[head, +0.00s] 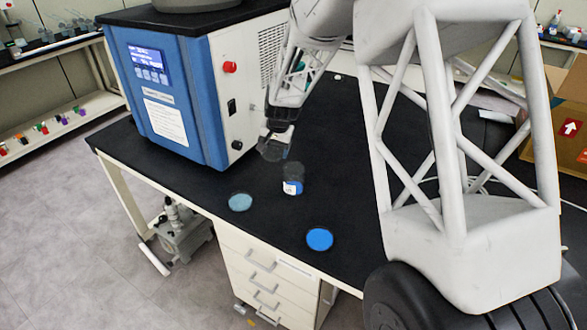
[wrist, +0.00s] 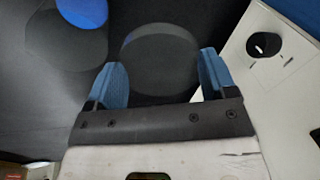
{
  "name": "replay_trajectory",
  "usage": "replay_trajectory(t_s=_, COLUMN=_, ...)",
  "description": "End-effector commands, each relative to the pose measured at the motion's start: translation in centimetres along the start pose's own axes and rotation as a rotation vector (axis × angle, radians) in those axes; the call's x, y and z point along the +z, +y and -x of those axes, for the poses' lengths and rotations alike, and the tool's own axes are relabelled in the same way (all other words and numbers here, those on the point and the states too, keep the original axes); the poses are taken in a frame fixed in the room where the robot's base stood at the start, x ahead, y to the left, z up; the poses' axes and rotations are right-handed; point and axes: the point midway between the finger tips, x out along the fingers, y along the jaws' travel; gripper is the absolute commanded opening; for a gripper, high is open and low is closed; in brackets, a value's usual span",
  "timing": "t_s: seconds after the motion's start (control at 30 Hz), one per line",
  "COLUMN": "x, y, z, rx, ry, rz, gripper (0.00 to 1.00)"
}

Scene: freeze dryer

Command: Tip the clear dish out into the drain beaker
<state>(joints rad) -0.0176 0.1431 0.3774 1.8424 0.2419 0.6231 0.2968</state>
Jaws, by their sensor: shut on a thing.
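My gripper (head: 275,142) is shut on the clear dish (head: 272,152), held above the black bench just in front of the freeze dryer. In the wrist view the dish (wrist: 160,62) is a dark, see-through round shape between the blue finger pads of my gripper (wrist: 160,82). I cannot tell what is in it or how far it is tilted. The drain beaker (head: 293,181), clear with blue at the bottom and a white label, stands upright on the bench, to the right of and nearer than the dish. The beaker (wrist: 68,40) shows at upper left in the wrist view.
A pale teal dish (head: 240,202) and a bright blue dish (head: 319,239) lie near the bench's front edge. The blue and white freeze dryer (head: 185,95) stands close on the left of my gripper. The bench (head: 345,165) is bare right of the beaker.

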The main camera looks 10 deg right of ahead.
Motion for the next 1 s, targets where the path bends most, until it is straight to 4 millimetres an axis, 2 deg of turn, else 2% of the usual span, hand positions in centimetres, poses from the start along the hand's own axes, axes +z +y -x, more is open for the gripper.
replay_trajectory(t_s=0.6, x=-0.7, y=-1.6, z=-2.5, rx=0.18, ry=-0.074, rz=0.0, gripper=0.54)
replay_trajectory(t_s=1.0, x=-0.8, y=-1.8, z=-2.8, rx=0.204, ry=-0.082, rz=-0.001, gripper=0.54)
